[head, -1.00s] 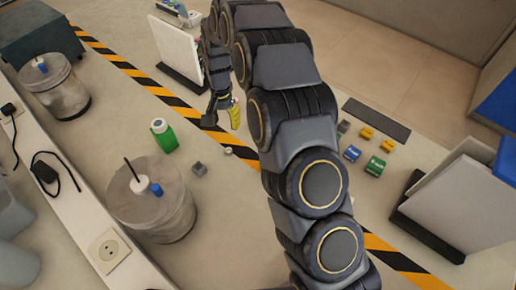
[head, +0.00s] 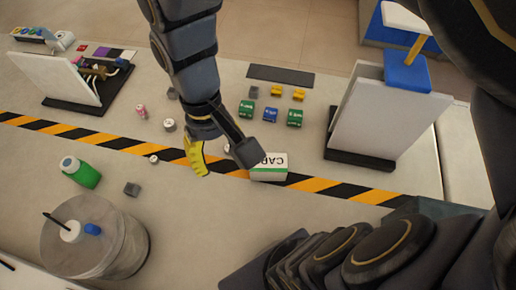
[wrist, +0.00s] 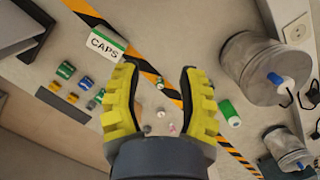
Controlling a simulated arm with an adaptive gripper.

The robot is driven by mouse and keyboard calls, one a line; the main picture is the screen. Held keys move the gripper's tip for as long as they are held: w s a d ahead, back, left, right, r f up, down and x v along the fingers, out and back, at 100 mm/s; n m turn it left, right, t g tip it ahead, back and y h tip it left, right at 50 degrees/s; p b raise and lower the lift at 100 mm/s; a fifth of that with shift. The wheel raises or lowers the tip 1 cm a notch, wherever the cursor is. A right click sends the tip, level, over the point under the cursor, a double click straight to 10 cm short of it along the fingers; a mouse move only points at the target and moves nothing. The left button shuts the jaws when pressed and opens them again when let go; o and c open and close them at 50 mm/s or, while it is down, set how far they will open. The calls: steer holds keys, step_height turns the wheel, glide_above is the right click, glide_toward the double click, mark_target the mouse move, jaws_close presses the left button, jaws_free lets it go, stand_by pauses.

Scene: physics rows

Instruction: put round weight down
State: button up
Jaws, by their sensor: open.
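Small round pale-metal pieces lie loose on the table, and I cannot tell which is the round weight. In the head view, the largest round piece (head: 169,125) is left of my gripper (head: 203,170), another round piece (head: 153,158) is at the near edge of the striped tape, and a small one (head: 227,147) is just right of the gripper. In the wrist view my gripper (wrist: 160,72) has its two yellow fingers wide apart with nothing held. One round piece (wrist: 160,84) shows between the fingertips, and another (wrist: 160,113) shows further back, both down on the table.
A CAPS box (head: 268,170) stands on the striped tape close right of the gripper. A green bottle (head: 82,172), a grey cube (head: 132,189) and a large jar (head: 95,240) are front left. Green, blue and yellow pieces (head: 270,114) lie behind. An upright panel (head: 375,110) stands right.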

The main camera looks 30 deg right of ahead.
steer(key=s+d, duration=0.2)
steer(key=s, duration=0.5)
steer(key=shift+s+d+r, duration=0.2)
steer(key=shift+s+r, duration=0.05)
steer(key=shift+r, duration=0.15)
steer(key=o, duration=1.1)
steer(key=shift+w+n, duration=0.3)
steer(key=shift+w, duration=0.15)
steer(key=shift+c, duration=0.2)
steer(key=w+d+f+n+t, duration=0.1)
steer(key=w+d+f+n, duration=0.15)
steer(key=w, duration=0.55)
steer(key=w+d+f+n, duration=0.1)
steer(key=w+n, duration=0.2)
steer(key=w, duration=0.5)
steer(key=w+d+f+n+t, duration=0.1)
steer(key=w+d+f+n, duration=0.15)
steer(key=w, duration=0.45)
step_height(320, 180, down, 10)
steer(key=shift+w+a+r+n, duration=0.25)
steer(key=shift+w+a+n, duration=0.05)
steer(key=shift+n, duration=0.1)
